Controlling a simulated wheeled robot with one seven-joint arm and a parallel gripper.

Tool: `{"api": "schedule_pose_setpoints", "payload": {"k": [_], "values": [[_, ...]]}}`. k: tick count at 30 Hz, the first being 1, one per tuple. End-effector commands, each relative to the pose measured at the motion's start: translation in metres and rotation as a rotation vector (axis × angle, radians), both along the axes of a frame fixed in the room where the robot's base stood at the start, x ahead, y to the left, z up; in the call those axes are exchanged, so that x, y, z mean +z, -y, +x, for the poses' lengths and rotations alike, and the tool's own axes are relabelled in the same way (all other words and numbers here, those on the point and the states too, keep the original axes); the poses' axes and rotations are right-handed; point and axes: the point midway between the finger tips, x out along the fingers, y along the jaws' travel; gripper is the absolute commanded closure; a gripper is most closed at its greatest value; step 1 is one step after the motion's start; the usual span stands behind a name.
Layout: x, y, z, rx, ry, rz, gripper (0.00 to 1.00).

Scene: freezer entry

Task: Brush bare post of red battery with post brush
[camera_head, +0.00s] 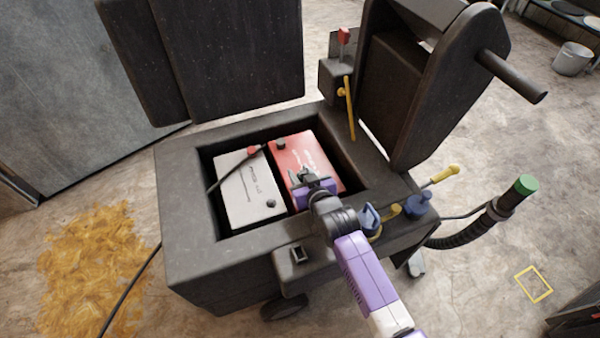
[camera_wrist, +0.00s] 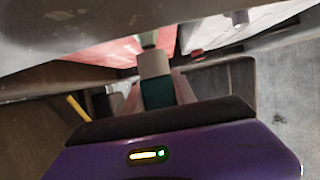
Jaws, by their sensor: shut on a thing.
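The red battery (camera_head: 318,152) sits in the open dark bay, to the right of a white battery (camera_head: 236,190). My gripper (camera_head: 301,175) is over the red battery's near half, shut on a small tool that I take as the post brush (camera_wrist: 157,92). In the wrist view the tool has a teal body and a pale grey block, and the red battery (camera_wrist: 95,52) shows behind it. My gripper hides the near part of the red battery in the head view. I cannot tell whether the brush touches a post.
A black cable (camera_head: 231,168) crosses the white battery toward a black clamp (camera_head: 280,145) at the red battery's far end. The dark bay rim (camera_head: 185,215) surrounds both batteries. A yellow lever (camera_head: 349,105) stands behind right. Blue and yellow items (camera_head: 369,218) lie near my arm.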

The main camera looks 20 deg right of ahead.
Motion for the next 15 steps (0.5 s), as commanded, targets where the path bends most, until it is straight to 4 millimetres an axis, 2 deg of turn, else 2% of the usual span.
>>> {"api": "schedule_pose_setpoints", "payload": {"k": [15], "values": [[0.0036,0.0,0.0002,0.0,0.001,0.0,1.0]]}}
